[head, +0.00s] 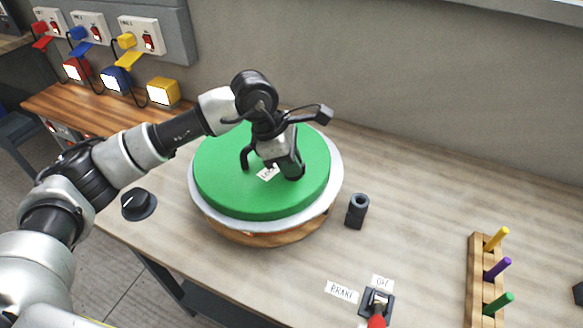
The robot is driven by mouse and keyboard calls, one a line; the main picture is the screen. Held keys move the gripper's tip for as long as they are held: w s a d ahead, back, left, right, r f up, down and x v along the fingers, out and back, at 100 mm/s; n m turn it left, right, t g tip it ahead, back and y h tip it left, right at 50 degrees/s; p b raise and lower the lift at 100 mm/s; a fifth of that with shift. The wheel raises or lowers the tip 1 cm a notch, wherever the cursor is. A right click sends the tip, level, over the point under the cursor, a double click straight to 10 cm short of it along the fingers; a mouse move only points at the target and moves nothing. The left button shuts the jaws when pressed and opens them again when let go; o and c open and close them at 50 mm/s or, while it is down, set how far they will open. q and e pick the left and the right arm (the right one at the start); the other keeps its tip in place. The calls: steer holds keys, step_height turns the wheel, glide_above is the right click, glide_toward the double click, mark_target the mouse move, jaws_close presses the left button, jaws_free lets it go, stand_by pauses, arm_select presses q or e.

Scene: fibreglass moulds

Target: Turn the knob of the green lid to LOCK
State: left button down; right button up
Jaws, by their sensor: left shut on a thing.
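The green lid (222,180) is a wide round disc lying flat on a white round rim (203,208) over a wooden base. My left gripper (271,167) reaches down from above onto the middle of the lid and is shut on its knob. The gripper mostly hides the knob, so I cannot tell which way it points. A small white label (268,173) shows on the lid by the fingers, its lettering too small to read surely. My right gripper is not in view.
A black dial (138,204) is at the table's left edge. A dark hollow cylinder (357,211) stands right of the lid. A red-handled switch (376,305) sits beside a BRAKE label (341,292). A wooden rack (475,275) holds coloured pegs. Coloured boxes (163,92) stand behind.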

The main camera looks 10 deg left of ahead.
arm_select(q)
steer(key=shift+n+t+b, duration=0.3)
steer(key=shift+n, duration=0.3)
steer(key=c, duration=1.1)
jaws_free()
steer(key=b+v, duration=0.1)
steer(key=v, duration=1)
steer(key=shift+d, duration=0.15)
